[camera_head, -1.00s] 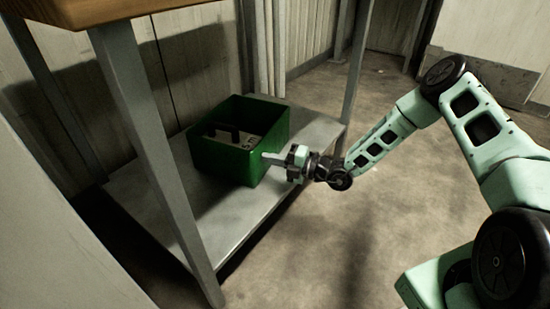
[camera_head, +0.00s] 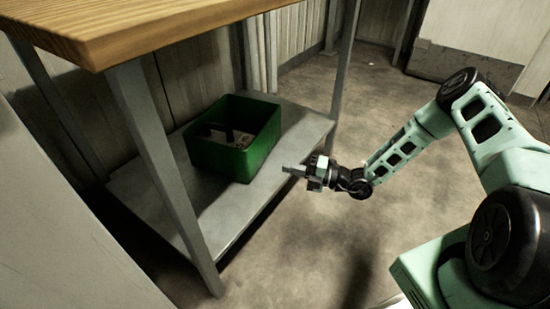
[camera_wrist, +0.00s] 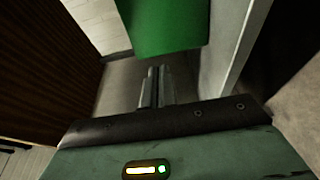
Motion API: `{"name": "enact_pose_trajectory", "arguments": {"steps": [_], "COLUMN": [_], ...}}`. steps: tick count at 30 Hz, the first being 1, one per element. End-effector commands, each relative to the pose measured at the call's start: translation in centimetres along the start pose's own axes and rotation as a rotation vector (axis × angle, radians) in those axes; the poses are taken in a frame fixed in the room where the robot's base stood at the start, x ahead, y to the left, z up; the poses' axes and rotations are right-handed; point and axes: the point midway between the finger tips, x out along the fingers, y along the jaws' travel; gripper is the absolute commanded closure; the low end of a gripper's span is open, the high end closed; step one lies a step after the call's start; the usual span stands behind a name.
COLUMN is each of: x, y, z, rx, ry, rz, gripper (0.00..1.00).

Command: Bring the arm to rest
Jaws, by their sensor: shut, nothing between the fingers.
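My gripper (camera_head: 290,170) is at the end of my pale green arm, just off the front edge of the lower shelf. Its fingers are shut and hold nothing; they also show close together in the wrist view (camera_wrist: 155,88). The fingers point left, toward the green bin (camera_head: 225,161), with a gap between them and it. The bin's green wall shows at the top of the wrist view (camera_wrist: 160,25). Dark and pale items lie inside the bin, hard to make out.
The bin stands on the grey lower shelf (camera_head: 235,215) of a table with a wooden top (camera_head: 170,25). A grey table leg (camera_head: 165,170) stands at the front, another (camera_head: 343,75) at the right. The concrete floor (camera_head: 300,255) below my arm is clear.

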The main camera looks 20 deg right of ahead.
Motion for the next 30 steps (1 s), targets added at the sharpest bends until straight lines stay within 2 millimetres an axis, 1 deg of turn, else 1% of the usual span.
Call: {"name": "enact_pose_trajectory", "arguments": {"steps": [1,3,7,14,17,20,21,23,24,26,27,30], "x": [-0.9,-1.8,-2.9,-3.2,-2.3,-0.8,-0.1,0.7,1.0,1.3,1.4,1.3], "y": [0.3,0.2,0.1,-0.1,1.7,4.6,6.0,8.1,9.4,11.2,12.4,15.1], "z": [0.0,0.0,0.0,0.0,-1.1,-3.6,-5.0,-7.3,-8.9,-11.2,-12.8,-16.5], "rx": [0.002,0.000,0.000,0.001,-0.081,-0.247,-0.336,-0.476,-0.573,-0.715,-0.808,-1.042], "ry": [-0.003,-0.001,0.000,0.001,0.079,0.234,0.314,0.444,0.531,0.660,0.745,0.955], "rz": [-0.001,-0.001,0.000,0.000,-0.010,-0.019,-0.021,-0.014,-0.006,0.016,0.034,0.102], "gripper": [1.00,1.00,1.00,1.00,1.00,1.00,1.00,1.00,1.00,1.00,1.00,1.00]}}
